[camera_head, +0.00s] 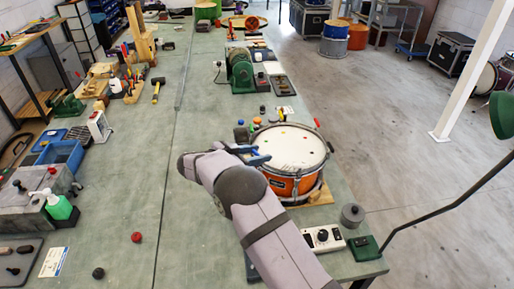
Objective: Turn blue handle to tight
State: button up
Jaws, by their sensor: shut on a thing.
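The drum (292,150) has an orange shell and a white head and sits on a wooden base on the green bench. My arm reaches in from the lower right, and my gripper (255,155) is at the drum's left rim. A blue part, which I take to be the blue handle (261,159), shows at the fingertips, and my gripper is shut on it. The fingers and the blue part are small and overlap, so the handle's angle and any tight mark cannot be read.
Small coloured knobs (240,122) stand behind the drum. A red piece (317,122) is at its far right rim. A white control box (323,238) and a grey weight (352,214) stand in front. The bench left of my arm is mostly clear, with a red knob (136,237).

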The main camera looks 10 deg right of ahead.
aim_at(255, 154)
jog(key=shift+w+m+g+h, duration=0.1)
jog(key=shift+m+g+h, duration=0.3)
jog(key=shift+m+g, duration=0.3)
jog(key=shift+m+g+b, duration=0.3)
jog(key=shift+m+g, duration=0.2)
jog(key=o, duration=1.1)
jog(key=shift+c, duration=0.2)
jog(key=shift+s+a+r+b, duration=0.15)
jog(key=shift+s+a+b, duration=0.15)
jog(key=shift+a, duration=0.25)
jog(key=b+v, duration=0.2)
jog(key=v, duration=0.2)
jog(key=shift+a, duration=0.3)
jog(key=shift+v, duration=0.8)
